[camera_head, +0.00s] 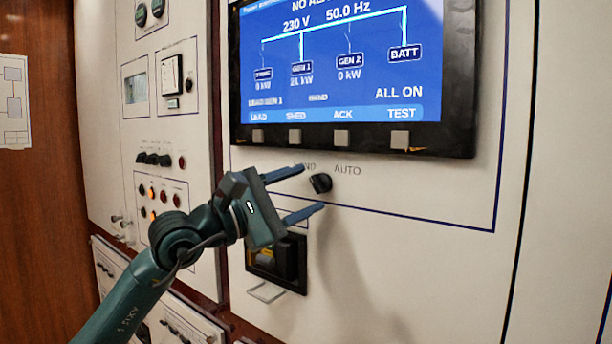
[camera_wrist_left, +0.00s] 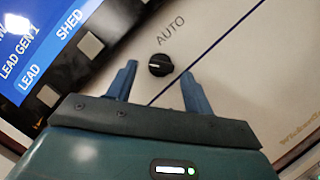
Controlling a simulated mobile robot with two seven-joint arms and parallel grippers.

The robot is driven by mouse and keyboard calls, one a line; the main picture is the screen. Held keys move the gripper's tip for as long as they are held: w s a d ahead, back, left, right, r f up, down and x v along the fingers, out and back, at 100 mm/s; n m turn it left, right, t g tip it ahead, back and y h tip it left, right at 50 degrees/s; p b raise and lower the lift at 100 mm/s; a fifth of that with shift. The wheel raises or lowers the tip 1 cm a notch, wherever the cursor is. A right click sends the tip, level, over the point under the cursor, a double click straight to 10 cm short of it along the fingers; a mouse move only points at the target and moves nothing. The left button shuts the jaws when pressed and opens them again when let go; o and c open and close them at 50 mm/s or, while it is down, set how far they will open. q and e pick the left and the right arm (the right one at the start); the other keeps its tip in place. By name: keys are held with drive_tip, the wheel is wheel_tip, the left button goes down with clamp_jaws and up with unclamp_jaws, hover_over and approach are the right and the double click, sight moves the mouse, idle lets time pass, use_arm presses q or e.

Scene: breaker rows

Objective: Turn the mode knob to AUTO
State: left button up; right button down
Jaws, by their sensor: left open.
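The mode knob (camera_head: 320,183) is a small black rotary knob on the pale panel below the screen. The AUTO label is printed to its upper right, and a partly hidden label ending in "ND" is to its upper left. In the left wrist view the knob (camera_wrist_left: 160,65) shows a light pointer line on its face; its exact setting is hard to read. My left gripper (camera_head: 305,189) is open, its two blue fingers pointing at the panel on either side of the knob, apparently not touching it. It also shows in the left wrist view (camera_wrist_left: 158,82). My right gripper is out of view.
The screen (camera_head: 340,60) with a row of square buttons (camera_head: 342,137) is above the knob. A recessed black box (camera_head: 277,262) with a metal handle below it is under my gripper. Switches and lamps (camera_head: 160,193) fill the left panel. The panel right of the knob is clear.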

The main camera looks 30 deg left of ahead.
use_arm(q)
drive_tip(key=shift+w+d+r, duration=0.15)
drive_tip(key=shift+w+d, duration=0.2)
drive_tip(key=shift+w, duration=0.3)
drive_tip(key=c, duration=1)
